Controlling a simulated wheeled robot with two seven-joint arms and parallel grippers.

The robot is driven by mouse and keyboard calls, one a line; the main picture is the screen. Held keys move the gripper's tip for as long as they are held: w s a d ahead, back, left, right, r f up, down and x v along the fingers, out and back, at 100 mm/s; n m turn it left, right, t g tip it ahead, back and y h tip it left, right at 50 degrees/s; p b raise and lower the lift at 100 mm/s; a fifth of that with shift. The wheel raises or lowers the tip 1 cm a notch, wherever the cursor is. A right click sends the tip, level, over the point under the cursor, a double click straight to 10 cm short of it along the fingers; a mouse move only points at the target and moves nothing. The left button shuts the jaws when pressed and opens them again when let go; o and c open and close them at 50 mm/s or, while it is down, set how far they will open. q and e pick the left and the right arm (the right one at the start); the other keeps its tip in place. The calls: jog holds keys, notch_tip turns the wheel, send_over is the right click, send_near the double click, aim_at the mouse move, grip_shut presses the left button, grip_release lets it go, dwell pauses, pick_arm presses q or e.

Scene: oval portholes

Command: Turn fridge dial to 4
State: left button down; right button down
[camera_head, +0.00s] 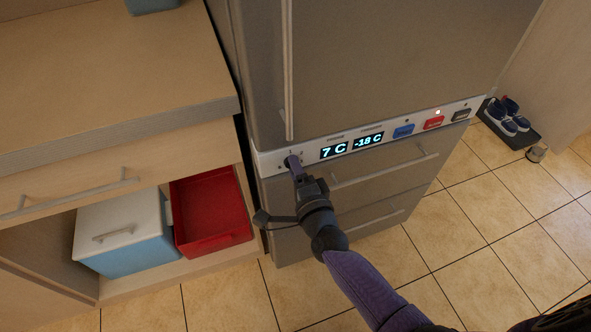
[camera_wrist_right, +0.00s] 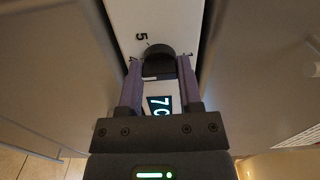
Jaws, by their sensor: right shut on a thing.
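The fridge (camera_head: 395,70) has a pale control strip (camera_head: 375,135) with a black dial at its left end. The dial (camera_wrist_right: 160,56) shows in the right wrist view between the two purple fingers of my right gripper (camera_wrist_right: 158,75), which is shut on it. A "5" is printed beside the dial; other marks are partly hidden by the fingers, and I cannot tell the dial's setting. In the head view my right gripper (camera_head: 292,162) reaches the strip's left end and covers most of the dial. My left gripper is not in view.
Displays (camera_head: 350,147) read 7 C and -18 C. Blue (camera_head: 403,131), red (camera_head: 433,123) and dark (camera_head: 461,115) buttons sit to the right. A vertical door handle (camera_head: 288,70) is above the dial, a drawer handle (camera_head: 385,170) below. An open cabinet holds a red bin (camera_head: 210,210).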

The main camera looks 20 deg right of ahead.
dwell(0.3)
jog(key=c, duration=0.6)
grip_release()
jog(key=o, duration=0.3)
jog(key=shift+o, duration=0.2)
jog(key=shift+s, duration=0.1)
jog(key=s+p, duration=0.2)
jog(key=s, duration=0.7)
jog(key=shift+s+d+p, duration=0.2)
jog(key=shift+s+p, duration=0.1)
jog(key=shift+s, duration=0.1)
